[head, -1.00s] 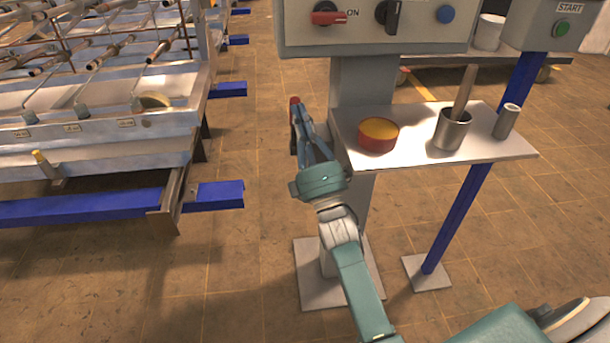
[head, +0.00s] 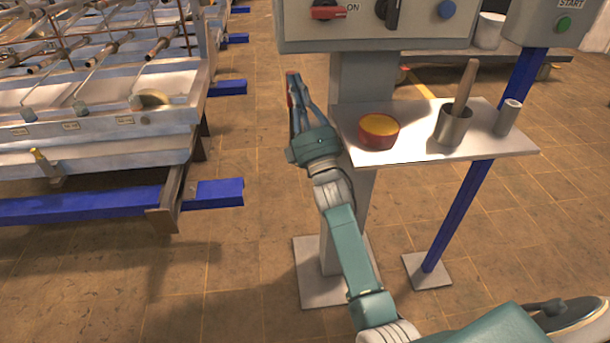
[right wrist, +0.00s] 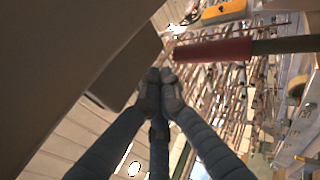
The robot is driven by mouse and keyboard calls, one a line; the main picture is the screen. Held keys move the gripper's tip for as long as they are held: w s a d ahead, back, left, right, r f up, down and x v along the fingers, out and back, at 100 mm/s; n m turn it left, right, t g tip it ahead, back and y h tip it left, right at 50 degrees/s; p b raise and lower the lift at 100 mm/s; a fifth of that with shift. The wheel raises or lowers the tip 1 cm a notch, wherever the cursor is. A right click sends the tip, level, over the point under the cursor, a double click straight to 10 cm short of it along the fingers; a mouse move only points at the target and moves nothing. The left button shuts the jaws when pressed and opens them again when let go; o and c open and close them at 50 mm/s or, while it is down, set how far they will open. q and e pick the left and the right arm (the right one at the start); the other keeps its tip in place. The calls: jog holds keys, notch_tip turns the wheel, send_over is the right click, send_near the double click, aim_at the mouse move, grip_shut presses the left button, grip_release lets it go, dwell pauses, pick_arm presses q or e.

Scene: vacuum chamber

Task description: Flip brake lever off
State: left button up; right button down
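The lever I take for the brake lever has a red grip and a dark shaft. In the right wrist view its red grip (right wrist: 212,50) lies across the upper part, just beyond my fingertips. In the head view a narrow strip of the red grip (head: 290,92) shows along the left side of my fingers, left of the grey post. My right gripper (head: 298,84) reaches up beside the post. In the wrist view its fingertips (right wrist: 160,88) are together with nothing visible between them. They look close to the grip; contact cannot be told. My left gripper is not in view.
A control box (head: 375,25) with a red switch sits above. A shelf (head: 410,155) right of the gripper holds a red-and-yellow tin (head: 379,133), a metal cup (head: 453,126) and a small cylinder (head: 507,117). Machinery (head: 100,120) stands left; floor is free between.

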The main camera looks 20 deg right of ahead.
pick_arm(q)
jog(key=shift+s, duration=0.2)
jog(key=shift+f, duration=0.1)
pick_arm(e)
jog(key=v, duration=1.2)
